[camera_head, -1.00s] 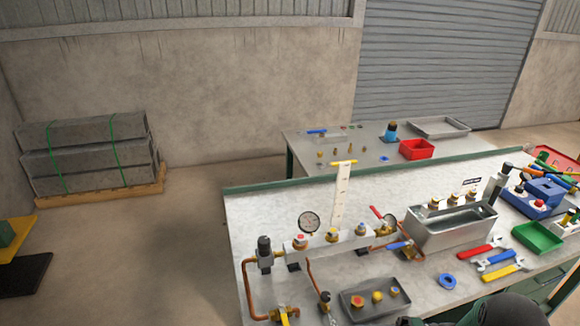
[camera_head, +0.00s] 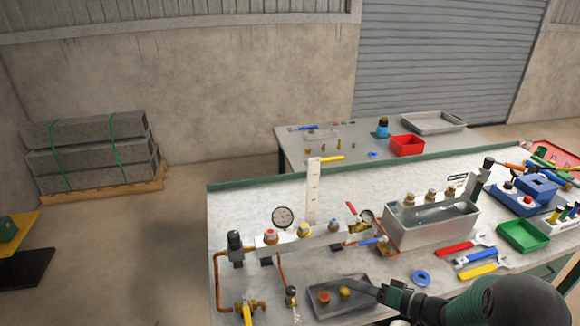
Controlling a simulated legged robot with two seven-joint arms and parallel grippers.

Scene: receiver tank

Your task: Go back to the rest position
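My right gripper (camera_head: 368,289) comes in from the lower right on a dark green and black arm. Its narrow grey fingers reach over the right part of a dark grey tray (camera_head: 322,312) at the bench's front edge. Two brass fittings, one with a red centre (camera_head: 323,297) and one yellowish (camera_head: 345,292), show in the tray left of the fingers. The fingers are seen side-on, so I cannot tell whether they are open or hold anything. The tray's right part is hidden behind the gripper. My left gripper is not in view.
Behind are a metal tank (camera_head: 430,230) and a white upright strip (camera_head: 313,195). Wrenches (camera_head: 475,257), a blue ring (camera_head: 421,278) and a green bin (camera_head: 523,235) lie to the right.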

